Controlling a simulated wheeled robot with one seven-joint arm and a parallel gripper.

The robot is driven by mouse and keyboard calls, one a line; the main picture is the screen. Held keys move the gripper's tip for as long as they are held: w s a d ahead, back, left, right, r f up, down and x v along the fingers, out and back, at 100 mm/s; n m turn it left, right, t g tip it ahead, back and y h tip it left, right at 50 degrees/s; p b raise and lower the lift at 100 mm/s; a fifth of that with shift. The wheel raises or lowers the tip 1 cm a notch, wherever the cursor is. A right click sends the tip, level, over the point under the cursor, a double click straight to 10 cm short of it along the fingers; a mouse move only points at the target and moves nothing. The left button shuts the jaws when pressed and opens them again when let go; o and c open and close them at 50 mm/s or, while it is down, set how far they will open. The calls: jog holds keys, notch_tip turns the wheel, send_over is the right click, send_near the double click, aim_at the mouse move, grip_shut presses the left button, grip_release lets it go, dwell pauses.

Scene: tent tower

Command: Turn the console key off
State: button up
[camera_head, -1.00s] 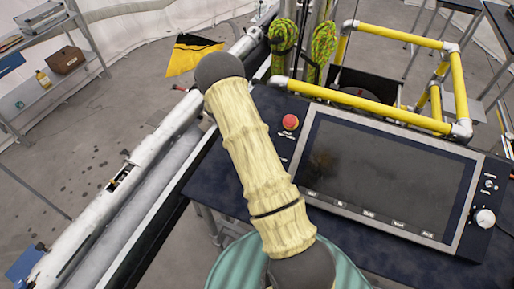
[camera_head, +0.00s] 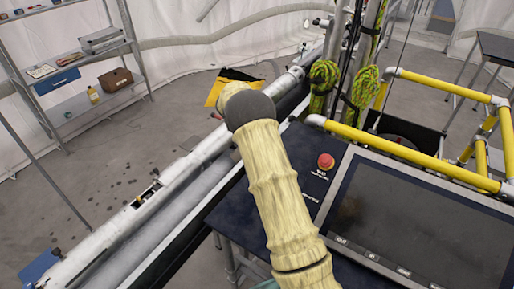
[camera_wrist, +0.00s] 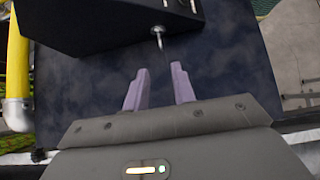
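The console (camera_head: 330,230) has a dark screen and a red button (camera_head: 326,161), and stands on a dark table at the lower right of the head view. In the wrist view a small metal key (camera_wrist: 158,38) sticks out from the side of a dark box (camera_wrist: 110,22). My gripper (camera_wrist: 160,82) has two purple fingers that are apart with nothing between them. The key lies just beyond the fingertips, roughly in line with the gap, and does not appear to touch them. In the head view my arm hides the gripper, and I cannot see the key there.
Yellow railing (camera_head: 400,147) stands behind the console, with green rope (camera_head: 362,90) on poles beside it. A long white pipe (camera_head: 150,195) runs along the table's left side. A metal shelf (camera_head: 90,55) is at the back left, with bare floor before it.

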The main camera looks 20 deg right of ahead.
jog(key=shift+b+v, duration=0.35)
jog(key=shift+v, duration=2.2)
jog(key=s+a+m+t+y, duration=0.1)
jog(key=s+a+m+t, duration=0.1)
jog(key=s, duration=0.6)
jog(key=s+a+m+t+y, duration=0.2)
jog(key=s+m+t, duration=0.1)
jog(key=s, duration=0.5)
jog(key=s+a+m+t+y, duration=0.2)
jog(key=s+a+t, duration=0.1)
jog(key=s, duration=0.5)
jog(key=shift+r+m+t, duration=0.3)
jog(key=shift+r+t, duration=0.05)
jog(key=shift+t, duration=0.55)
